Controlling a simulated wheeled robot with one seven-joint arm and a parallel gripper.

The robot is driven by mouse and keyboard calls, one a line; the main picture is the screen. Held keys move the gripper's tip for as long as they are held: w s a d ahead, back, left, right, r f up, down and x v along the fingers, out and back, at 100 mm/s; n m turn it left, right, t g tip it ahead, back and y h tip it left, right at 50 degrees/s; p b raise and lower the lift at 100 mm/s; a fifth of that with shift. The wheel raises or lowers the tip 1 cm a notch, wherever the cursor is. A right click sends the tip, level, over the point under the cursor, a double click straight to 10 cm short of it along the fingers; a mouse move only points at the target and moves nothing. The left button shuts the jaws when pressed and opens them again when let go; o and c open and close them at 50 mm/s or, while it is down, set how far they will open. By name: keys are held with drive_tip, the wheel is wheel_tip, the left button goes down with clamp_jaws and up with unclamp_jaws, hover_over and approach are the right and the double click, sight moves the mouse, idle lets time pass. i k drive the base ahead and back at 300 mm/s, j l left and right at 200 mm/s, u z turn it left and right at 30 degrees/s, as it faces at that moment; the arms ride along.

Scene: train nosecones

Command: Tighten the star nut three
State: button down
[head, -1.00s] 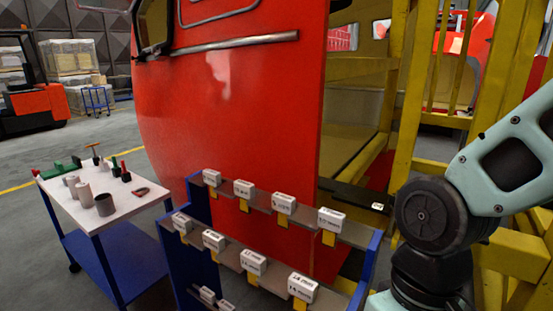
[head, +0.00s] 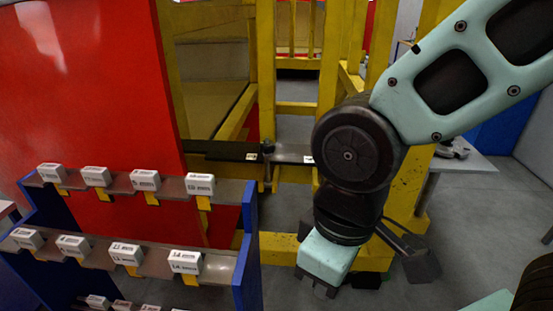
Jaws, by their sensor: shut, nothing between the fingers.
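No star nut can be told for certain at this size. A dark upright knob-like fitting (head: 267,149) stands on a dark horizontal bar (head: 225,151) in front of the yellow frame. Small white labels sit on the bar beside it. My arm hides the right end of the bar.
A blue rack (head: 247,245) with shelves of white labelled boxes (head: 200,184) stands at the left, before the red nosecone (head: 80,85). A yellow frame (head: 265,70) stands behind the bar. A grey table (head: 470,165) is at the right, with open floor in front.

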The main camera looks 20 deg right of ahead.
sight(267, 150)
drive_tip(key=i+l+u, duration=0.2)
drive_tip(key=i+l, duration=0.2)
drive_tip(key=i+l+u, duration=0.2)
drive_tip(key=i+l, duration=0.15)
drive_tip(key=l, duration=0.2)
